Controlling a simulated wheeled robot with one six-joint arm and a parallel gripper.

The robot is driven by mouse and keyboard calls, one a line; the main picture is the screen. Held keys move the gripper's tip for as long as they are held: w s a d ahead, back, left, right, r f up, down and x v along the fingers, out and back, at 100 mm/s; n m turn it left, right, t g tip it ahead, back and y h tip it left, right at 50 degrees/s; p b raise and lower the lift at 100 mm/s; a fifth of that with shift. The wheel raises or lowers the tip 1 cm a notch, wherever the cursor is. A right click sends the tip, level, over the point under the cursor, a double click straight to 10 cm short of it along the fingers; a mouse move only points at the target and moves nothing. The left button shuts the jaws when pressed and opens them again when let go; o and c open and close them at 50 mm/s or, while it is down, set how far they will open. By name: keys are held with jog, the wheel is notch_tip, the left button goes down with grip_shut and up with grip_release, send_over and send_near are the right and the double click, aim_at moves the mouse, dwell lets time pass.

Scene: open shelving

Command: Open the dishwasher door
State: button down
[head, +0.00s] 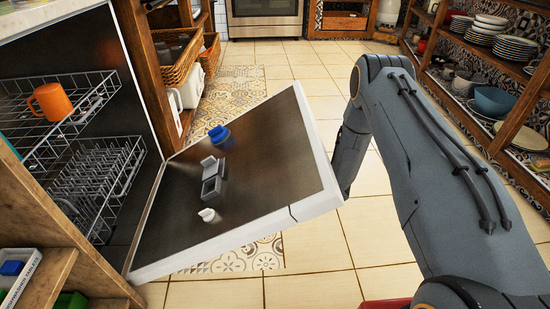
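The dishwasher (107,150) stands at the left with its inside showing. Its door (255,170) is swung down and out, tilted, with the dark inner face and white rim visible. A grey detergent compartment (212,180), a blue cap (219,135) and a small white part (208,215) are on the inner face. My arm comes down from the right and its end goes behind the door's right edge. My gripper's fingers are hidden there, so I cannot tell whether they are open, shut or touching the door.
Upper rack (75,100) holds an orange mug (50,101); the lower rack (95,185) looks empty. Shelves with plates (500,45) line the right. Wicker baskets (178,62) stand beyond the dishwasher. An oven (264,15) is at the back. Tiled floor (320,255) is clear between.

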jog(key=shift+a+f, duration=0.1)
jog(key=shift+f, duration=0.35)
jog(key=c, duration=1.8)
grip_release()
jog(key=shift+a, duration=0.15)
jog(key=shift+o, duration=0.2)
jog(key=shift+d, duration=0.35)
jog(key=shift+d, duration=0.1)
jog(key=p+v, duration=0.2)
jog(key=v, duration=0.5)
jog(key=shift+d, duration=0.25)
jog(key=shift+s, duration=0.1)
